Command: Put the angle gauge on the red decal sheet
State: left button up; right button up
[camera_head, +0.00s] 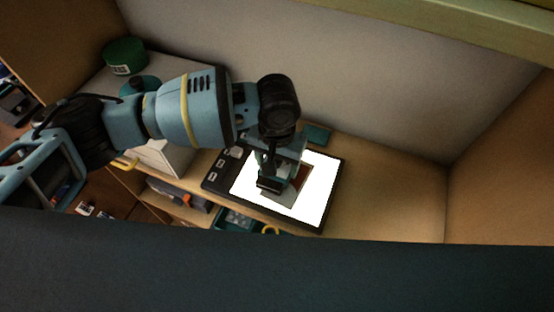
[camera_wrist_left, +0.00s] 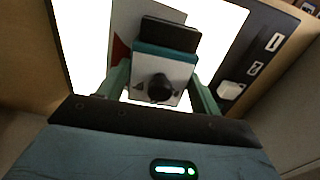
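The angle gauge, a small block with a black top, a teal band and a pale face with a black knob, sits between my left gripper's fingertips in the left wrist view (camera_wrist_left: 170,36). Both fingers of my left gripper (camera_wrist_left: 162,92) lie against its sides. In the head view my left gripper (camera_head: 277,165) points down over the lit white panel, with the gauge's dark end (camera_head: 269,186) below it. A red patch, apparently the red decal sheet (camera_head: 304,174), shows beside the gripper, partly covered by a grey area. It also shows in the wrist view (camera_wrist_left: 118,48). My right gripper is out of view.
The white panel (camera_head: 318,205) has a dark frame with buttons on its left. A teal block (camera_head: 317,133) lies behind it. A white box (camera_head: 160,158) and a green round container (camera_head: 124,56) are at the left. The wooden surface right of the panel is clear.

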pick_arm(q)
jog(key=o, duration=0.5)
jog(key=shift+c, duration=0.2)
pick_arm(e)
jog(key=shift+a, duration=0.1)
pick_arm(q)
jog(key=shift+r, duration=0.1)
notch_tip(320, 180, up, 11)
jog(key=shift+f+p, duration=0.1)
jog(key=shift+p, duration=0.5)
jog(key=shift+r, duration=0.65)
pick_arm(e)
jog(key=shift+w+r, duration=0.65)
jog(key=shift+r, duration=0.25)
